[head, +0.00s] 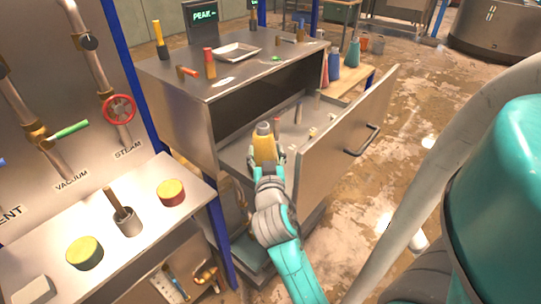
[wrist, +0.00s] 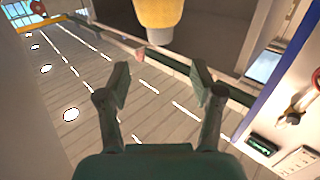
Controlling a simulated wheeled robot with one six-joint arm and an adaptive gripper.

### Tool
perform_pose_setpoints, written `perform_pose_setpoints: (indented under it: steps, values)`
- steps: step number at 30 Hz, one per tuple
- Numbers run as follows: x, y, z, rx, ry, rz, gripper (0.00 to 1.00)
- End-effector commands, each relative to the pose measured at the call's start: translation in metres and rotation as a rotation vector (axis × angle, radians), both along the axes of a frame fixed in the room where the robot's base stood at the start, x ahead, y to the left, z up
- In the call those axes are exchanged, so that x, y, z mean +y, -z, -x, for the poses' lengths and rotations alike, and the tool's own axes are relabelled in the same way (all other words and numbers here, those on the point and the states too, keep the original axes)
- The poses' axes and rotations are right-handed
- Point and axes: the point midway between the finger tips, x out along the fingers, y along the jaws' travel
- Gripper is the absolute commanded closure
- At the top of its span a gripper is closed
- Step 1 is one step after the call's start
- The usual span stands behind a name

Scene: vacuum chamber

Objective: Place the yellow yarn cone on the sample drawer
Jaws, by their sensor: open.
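The yellow yarn cone (head: 264,146) is upright with its pale grey top up, over the open sample drawer (head: 236,155). My gripper (head: 266,157) is in front of it in the head view and hides its base, so I cannot see what it rests on. In the wrist view the cone (wrist: 158,14) shows at the top edge, pale end toward my fingers. My gripper (wrist: 160,80) is open there, with nothing between the fingertips and a visible gap to the cone.
The drawer's tall front panel with a handle (head: 361,141) stands to the right of my gripper. Small pegs and blocks lie farther back in the drawer. The cabinet top (head: 240,83) holds a tray and tools. A side bench (head: 135,238) with round tins is at left.

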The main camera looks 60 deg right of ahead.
Motion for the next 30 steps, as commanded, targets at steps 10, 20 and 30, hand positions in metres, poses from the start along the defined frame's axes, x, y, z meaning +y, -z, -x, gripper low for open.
perform_pose_setpoints:
  steps: [10, 20, 30]
  values:
    - [0.030, 0.025, -0.003, 0.043, -0.088, -0.005, 0.34]
    - [0.155, 0.111, 0.017, 0.168, -0.452, -0.030, 0.34]
    - [0.265, 0.159, 0.094, 0.228, -0.765, -0.073, 0.34]
